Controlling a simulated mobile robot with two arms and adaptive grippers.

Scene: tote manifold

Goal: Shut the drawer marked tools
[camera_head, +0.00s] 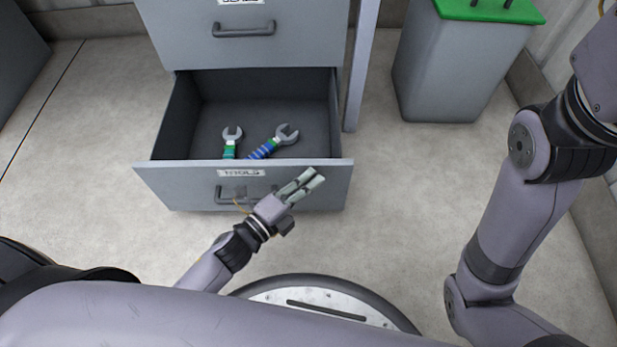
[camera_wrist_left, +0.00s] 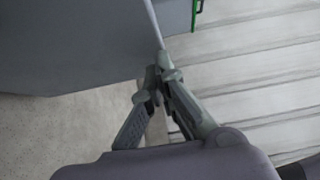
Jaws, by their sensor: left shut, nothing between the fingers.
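The drawer marked tools (camera_head: 310,185) is the lower drawer of a grey cabinet and stands pulled out. Its label (camera_head: 241,173) and bar handle (camera_head: 228,194) are on the front panel. Two wrenches lie inside, one with a green grip (camera_head: 231,143) and one with a blue grip (camera_head: 272,142). My left gripper (camera_head: 318,177) is shut and empty, in front of the right half of the drawer front, partly covering it. Whether it touches the panel I cannot tell. The left wrist view shows the closed fingertips (camera_wrist_left: 158,72) close to a grey surface. My right gripper is out of view.
The upper drawer (camera_head: 290,45) is shut, with its own handle (camera_head: 244,29). A grey bin with a green lid (camera_head: 455,65) stands at the back right. A narrow grey post (camera_head: 361,75) rises beside the cabinet. The floor (camera_head: 400,200) right of the drawer is clear.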

